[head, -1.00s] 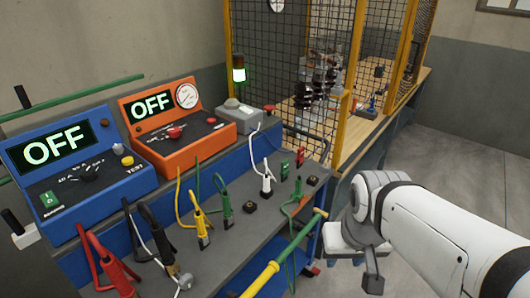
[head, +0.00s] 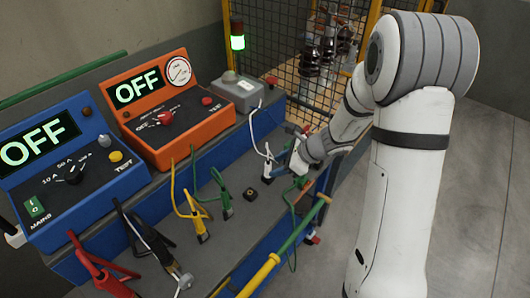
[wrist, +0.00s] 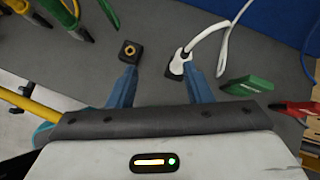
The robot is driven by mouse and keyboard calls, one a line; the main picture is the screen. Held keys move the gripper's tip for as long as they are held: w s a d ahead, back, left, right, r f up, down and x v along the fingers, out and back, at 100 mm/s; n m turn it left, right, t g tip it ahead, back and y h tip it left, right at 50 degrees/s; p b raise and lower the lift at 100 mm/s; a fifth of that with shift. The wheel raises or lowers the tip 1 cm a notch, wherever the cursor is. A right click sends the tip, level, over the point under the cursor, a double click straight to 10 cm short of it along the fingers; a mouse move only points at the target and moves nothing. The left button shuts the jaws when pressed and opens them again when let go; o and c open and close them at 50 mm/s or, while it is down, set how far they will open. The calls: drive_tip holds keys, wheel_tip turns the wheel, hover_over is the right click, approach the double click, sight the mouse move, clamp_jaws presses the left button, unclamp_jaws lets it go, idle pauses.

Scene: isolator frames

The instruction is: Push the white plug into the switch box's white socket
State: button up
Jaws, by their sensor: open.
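The white plug (wrist: 180,64) stands in a black base on the grey bench top, its white cable running up and right. In the wrist view my gripper (wrist: 159,67) is open with two blue fingers. The right fingertip is beside the plug and overlaps its lower right edge; contact cannot be told. A grey box with a pale dome (head: 243,91), perhaps the switch box, stands behind; I cannot make out a white socket.
A black socket with a brass ring (wrist: 129,51) is left of the plug. Green and yellow plugs, cables and blue and orange OFF units crowd the left. A mesh fence (head: 300,60) stands behind.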

sight(265, 175)
drive_tip(key=shift+w+a+f+m+p, duration=0.2)
drive_tip(key=shift+w+a+f+m, duration=0.15)
drive_tip(key=shift+w+a+f, duration=0.75)
drive_tip(key=shift+w+a+f+m+p, duration=0.25)
drive_tip(key=shift+w+a+f+m, duration=0.3)
drive_tip(key=shift+f, duration=0.9)
drive_tip(key=shift+w+a+f+m+p, duration=0.2)
drive_tip(key=shift+w+a+f, duration=0.5)
drive_tip(key=shift+w+f, duration=0.45)
drive_tip(key=shift+s+f, duration=0.1)
drive_tip(key=shift+s, duration=0.05)
drive_tip(key=shift+c, duration=0.4)
clamp_jaws()
wheel_tip(265, 175, up, 10)
